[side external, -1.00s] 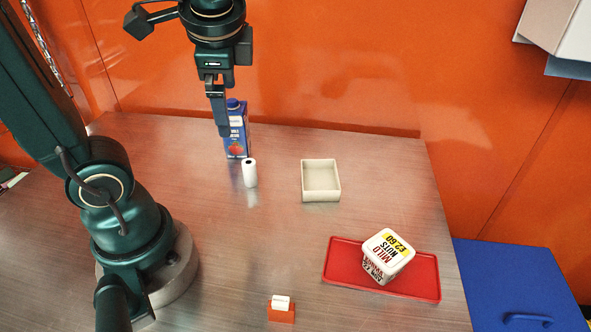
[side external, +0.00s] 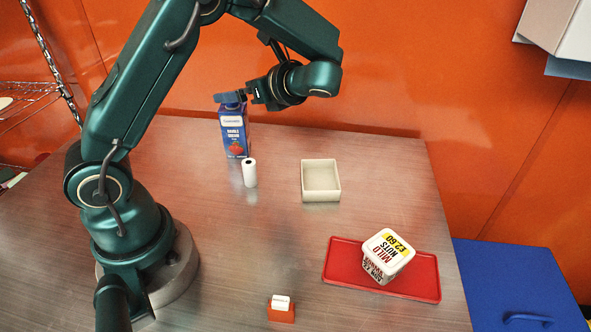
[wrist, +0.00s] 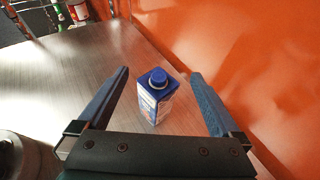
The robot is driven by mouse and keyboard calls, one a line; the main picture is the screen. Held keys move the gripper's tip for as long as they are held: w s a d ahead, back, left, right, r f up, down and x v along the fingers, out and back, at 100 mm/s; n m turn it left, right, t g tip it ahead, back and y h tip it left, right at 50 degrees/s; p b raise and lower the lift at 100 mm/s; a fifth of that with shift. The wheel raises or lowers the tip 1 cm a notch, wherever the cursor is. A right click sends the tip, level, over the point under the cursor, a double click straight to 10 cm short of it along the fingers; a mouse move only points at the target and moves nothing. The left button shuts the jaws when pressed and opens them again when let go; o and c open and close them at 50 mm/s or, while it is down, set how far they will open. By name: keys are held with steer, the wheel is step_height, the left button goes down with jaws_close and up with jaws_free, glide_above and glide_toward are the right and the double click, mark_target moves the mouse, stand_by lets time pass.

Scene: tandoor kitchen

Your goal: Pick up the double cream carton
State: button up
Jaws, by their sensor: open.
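The double cream carton (side external: 234,134) is blue and white with a red fruit picture and a blue screw cap. It stands upright on the steel table near the back orange wall. My gripper (side external: 230,97) is at the height of the carton's top in the side view. In the wrist view the carton (wrist: 158,97) shows between the two open fingers of my gripper (wrist: 160,82), with clear space on both sides. The fingers do not appear to touch it.
A white paper roll (side external: 249,173) stands just in front of the carton. An empty cream square dish (side external: 320,181) lies to the right. A red tray (side external: 416,281) holds a white nuts tub (side external: 388,256). A small orange holder (side external: 281,312) with a white card is at the front.

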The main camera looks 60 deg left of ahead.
mark_target(243, 122)
step_height(243, 122, down, 7)
steer(key=shift+f, duration=0.15)
steer(key=shift+x, duration=2.6)
steer(key=shift+w, duration=0.1)
steer(key=c, duration=1.5)
jaws_close()
